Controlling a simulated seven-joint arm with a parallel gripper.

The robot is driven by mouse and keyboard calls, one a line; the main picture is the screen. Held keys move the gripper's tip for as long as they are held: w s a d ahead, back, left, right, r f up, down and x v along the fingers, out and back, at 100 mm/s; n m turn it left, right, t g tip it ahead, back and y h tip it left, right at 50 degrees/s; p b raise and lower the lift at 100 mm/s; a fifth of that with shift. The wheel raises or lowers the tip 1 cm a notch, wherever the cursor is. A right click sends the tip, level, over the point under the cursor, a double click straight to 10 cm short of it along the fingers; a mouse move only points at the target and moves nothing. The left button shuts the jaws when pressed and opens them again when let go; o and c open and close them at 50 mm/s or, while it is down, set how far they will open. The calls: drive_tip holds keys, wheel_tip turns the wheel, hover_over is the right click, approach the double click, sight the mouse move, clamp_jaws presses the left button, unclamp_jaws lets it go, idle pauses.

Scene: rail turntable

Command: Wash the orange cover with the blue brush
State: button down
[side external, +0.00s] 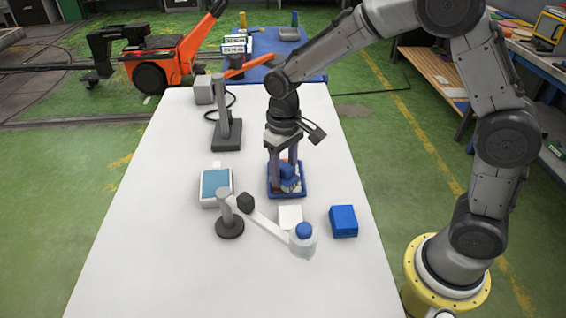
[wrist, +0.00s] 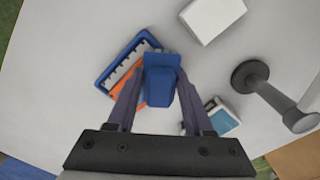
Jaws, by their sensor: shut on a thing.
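My gripper (side external: 286,168) is shut on the blue brush (wrist: 160,80), which also shows between the fingers in the side external view (side external: 288,178). The brush is over the blue tray (side external: 302,193); whether it touches anything there is unclear. In the wrist view the tray (wrist: 103,80) has a light toothed strip along its inside. The orange cover (wrist: 127,92) lies in the tray, partly hidden by the brush and a finger. I cannot make out the cover clearly in the side external view.
A dark-based stand (side external: 230,227) and a teal-topped device (side external: 215,186) are left. Another dark stand (side external: 228,132) is behind. The front left of the white table (side external: 140,270) is clear.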

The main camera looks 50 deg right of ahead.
drive_tip(key=shift+r, duration=4.15)
